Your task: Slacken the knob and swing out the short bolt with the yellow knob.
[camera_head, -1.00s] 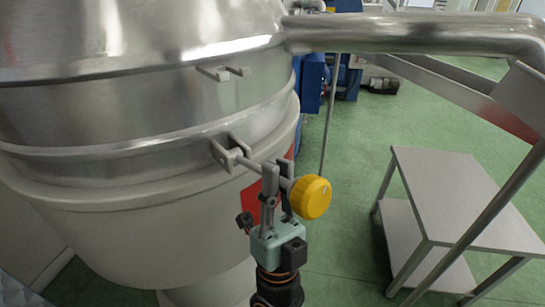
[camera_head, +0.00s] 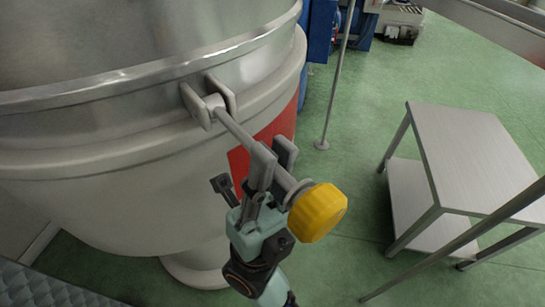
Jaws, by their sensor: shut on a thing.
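The short bolt (camera_head: 233,127) is hinged in a bracket (camera_head: 208,102) on the steel vessel's lower rim. It points outward and down to the right, swung away from the vessel wall. The yellow knob (camera_head: 318,212) is on its outer end. My gripper (camera_head: 272,165) is shut on the bolt's shank, between the bracket and the knob, close to the knob. The fingers hide part of the shank.
The steel vessel (camera_head: 120,160) fills the left, with a red panel (camera_head: 262,143) on its side behind the bolt. A steel side table (camera_head: 475,150) stands at the right. A thin post (camera_head: 336,80) stands behind. Green floor (camera_head: 370,90) lies between.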

